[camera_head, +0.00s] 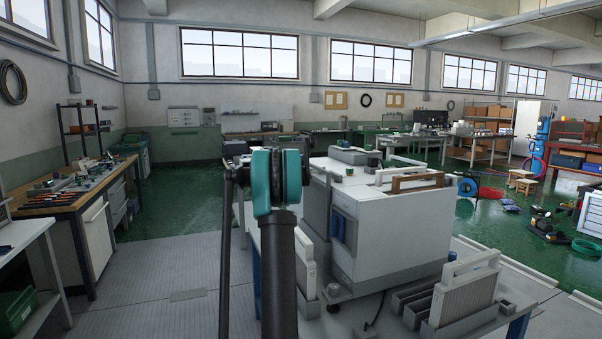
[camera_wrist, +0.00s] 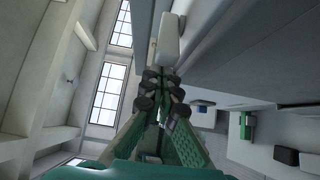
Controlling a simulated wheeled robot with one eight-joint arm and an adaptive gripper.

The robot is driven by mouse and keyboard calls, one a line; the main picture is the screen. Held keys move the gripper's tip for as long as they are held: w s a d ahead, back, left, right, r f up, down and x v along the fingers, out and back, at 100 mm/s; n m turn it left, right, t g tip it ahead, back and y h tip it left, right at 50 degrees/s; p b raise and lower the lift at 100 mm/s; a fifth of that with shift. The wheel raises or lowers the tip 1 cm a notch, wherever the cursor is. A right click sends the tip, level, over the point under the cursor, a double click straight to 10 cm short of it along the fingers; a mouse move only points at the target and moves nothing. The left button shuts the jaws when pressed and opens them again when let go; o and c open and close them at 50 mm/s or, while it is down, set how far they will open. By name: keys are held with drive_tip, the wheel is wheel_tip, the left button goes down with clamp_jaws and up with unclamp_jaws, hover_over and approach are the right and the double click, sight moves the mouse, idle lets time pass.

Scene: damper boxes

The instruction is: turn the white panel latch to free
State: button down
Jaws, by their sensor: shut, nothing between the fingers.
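In the wrist view, my gripper (camera_wrist: 162,84) points away from the camera, its green fingers drawn together and nothing held between them. A white rounded bar (camera_wrist: 168,40), which looks like the panel latch, stands just beyond the fingertips beside a grey panel face (camera_wrist: 215,35). I cannot tell whether the fingertips touch it or how far it is turned. In the head view, my arm with its teal joint hides my gripper, and I cannot pick out the latch there. The white boxy machine (camera_head: 395,235) stands right of my arm.
White-handled racks (camera_head: 462,296) sit at the front right. A wooden-topped workbench (camera_head: 70,190) is at left, with open floor (camera_head: 170,255) between it and my arm.

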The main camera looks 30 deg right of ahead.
sight(312, 171)
drive_tip(key=shift+s+d+n+t+y, duration=0.15)
drive_tip(key=shift+s+d+n+t, duration=0.1)
drive_tip(key=shift+s, duration=0.6)
drive_tip(key=shift+s+d+n+t+y, duration=0.15)
drive_tip(key=shift+s+t, duration=0.1)
drive_tip(key=shift+s, duration=0.6)
